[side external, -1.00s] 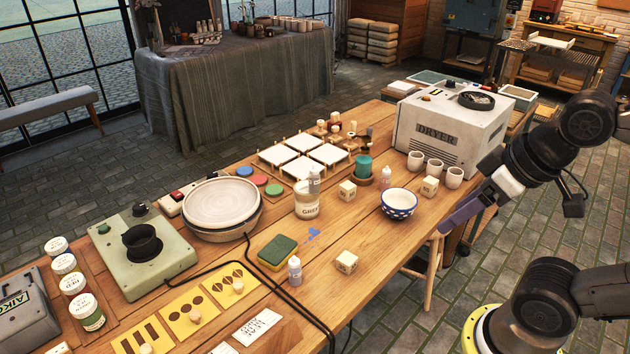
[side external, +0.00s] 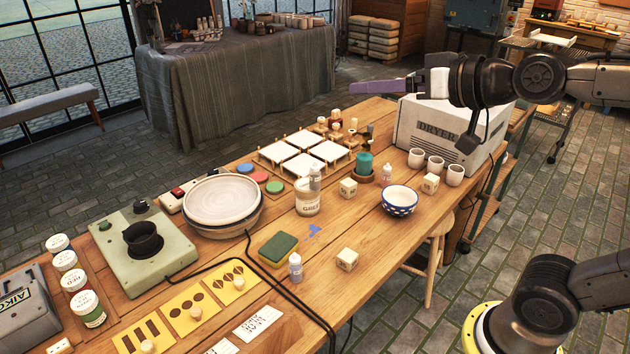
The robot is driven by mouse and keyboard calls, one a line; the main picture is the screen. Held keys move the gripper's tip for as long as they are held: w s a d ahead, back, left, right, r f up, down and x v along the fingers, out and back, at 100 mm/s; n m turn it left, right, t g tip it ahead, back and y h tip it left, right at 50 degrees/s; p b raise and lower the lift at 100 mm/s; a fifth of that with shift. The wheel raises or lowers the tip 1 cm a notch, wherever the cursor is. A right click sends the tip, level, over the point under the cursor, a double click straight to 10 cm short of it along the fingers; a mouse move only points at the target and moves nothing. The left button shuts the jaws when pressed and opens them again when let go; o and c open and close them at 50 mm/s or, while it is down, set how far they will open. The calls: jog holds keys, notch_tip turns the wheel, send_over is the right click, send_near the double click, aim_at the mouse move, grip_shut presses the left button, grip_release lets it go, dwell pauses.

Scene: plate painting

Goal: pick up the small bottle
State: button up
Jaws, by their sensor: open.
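Several small bottles show in the side external view. One small white bottle (side external: 295,267) stands upright on the table, right of the green and yellow sponge. A second small bottle (side external: 386,175) stands upright behind the blue and white bowl. A third small grey bottle (side external: 314,178) shows at the top of the glaze jar (side external: 307,200); I cannot tell if it is in or behind it. My gripper (side external: 358,87), with purple fingers pointing left, is open and empty, high up in front of the dryer's top, far from the bottles.
The dryer (side external: 445,130) is at the table's far right end, with several white cups (side external: 436,165) before it. The bowl (side external: 399,201), lettered cubes (side external: 347,259), sponge (side external: 278,249) and a black cable (side external: 270,285) lie around. The table's front right edge is clear.

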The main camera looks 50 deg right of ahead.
jog(key=w+d+r+m+t+h, duration=0.1)
jog(key=w+d+m+h, duration=0.1)
jog(key=w, duration=0.4)
jog(key=w+d+r+m+t+h, duration=0.1)
jog(key=w+r+m+t+h, duration=0.1)
jog(key=w, duration=0.3)
jog(key=m+g+h, duration=0.4)
jog(key=m+h, duration=0.2)
jog(key=h, duration=0.4)
send_over(315, 168)
jog(key=v, duration=0.5)
notch_tip(315, 168, down, 21)
notch_tip(315, 168, down, 16)
jog(key=s+a+n, duration=0.3)
jog(key=shift+g, duration=0.4)
jog(key=x, duration=1.3)
jog(key=shift+w+r, duration=0.1)
jog(key=shift+w, duration=0.15)
grip_shut()
